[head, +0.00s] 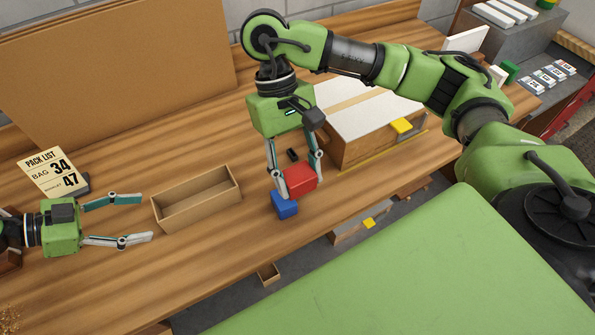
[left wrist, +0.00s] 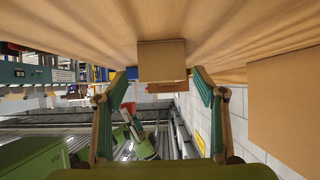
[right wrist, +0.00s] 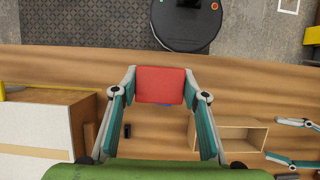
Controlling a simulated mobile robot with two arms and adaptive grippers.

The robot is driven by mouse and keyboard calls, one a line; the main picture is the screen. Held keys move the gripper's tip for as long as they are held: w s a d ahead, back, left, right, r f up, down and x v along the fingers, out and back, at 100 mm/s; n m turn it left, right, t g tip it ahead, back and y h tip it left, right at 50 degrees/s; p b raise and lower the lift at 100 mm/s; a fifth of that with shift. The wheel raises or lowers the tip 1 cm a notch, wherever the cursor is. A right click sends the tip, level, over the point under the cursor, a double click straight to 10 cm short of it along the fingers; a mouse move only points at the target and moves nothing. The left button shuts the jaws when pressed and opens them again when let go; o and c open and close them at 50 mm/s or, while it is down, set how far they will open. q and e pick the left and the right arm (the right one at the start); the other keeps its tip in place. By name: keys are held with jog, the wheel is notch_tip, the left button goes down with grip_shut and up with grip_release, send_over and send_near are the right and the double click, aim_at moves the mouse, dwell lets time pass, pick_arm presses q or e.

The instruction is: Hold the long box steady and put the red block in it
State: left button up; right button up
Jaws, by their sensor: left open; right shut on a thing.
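The long box (head: 199,212) is an open cardboard-coloured tray lying on the bench, empty inside. My left gripper (head: 138,217) is open just left of the box, its fingers pointing at the near end without closing on it. The box's end wall shows between the open fingers (left wrist: 160,85) in the left wrist view. My right gripper (head: 294,178) points down and is shut on the red block (head: 301,179), right of the box. The red block also shows between the fingertips in the right wrist view (right wrist: 161,85). A blue block (head: 285,205) sits just in front of the red block.
A large white-topped carton (head: 365,122) stands right of the right gripper. A small black item (head: 293,155) lies behind the red block. A pack list card (head: 53,173) stands at left. Bare bench lies between box and blocks.

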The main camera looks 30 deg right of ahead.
aim_at(157, 213)
pick_arm(q)
jog(key=b+x, duration=0.1)
jog(key=x, duration=0.2)
jog(key=shift+w+f, duration=0.2)
pick_arm(e)
jog(key=shift+w+f, duration=0.25)
jog(key=shift+f, duration=0.6)
pick_arm(q)
jog(key=shift+p+x, duration=0.45)
jog(key=shift+x, duration=0.45)
pick_arm(e)
jog(key=shift+r, duration=0.45)
pick_arm(q)
jog(key=shift+s+d+f, duration=0.1)
jog(key=shift+d+f, duration=0.05)
jog(key=shift+d, duration=0.5)
pick_arm(e)
jog(key=shift+s+r, duration=0.15)
pick_arm(q)
jog(key=shift+d+f, duration=0.2)
jog(key=shift+c, duration=0.4)
jog(key=c, duration=0.7)
jog(key=shift+o, duration=0.2)
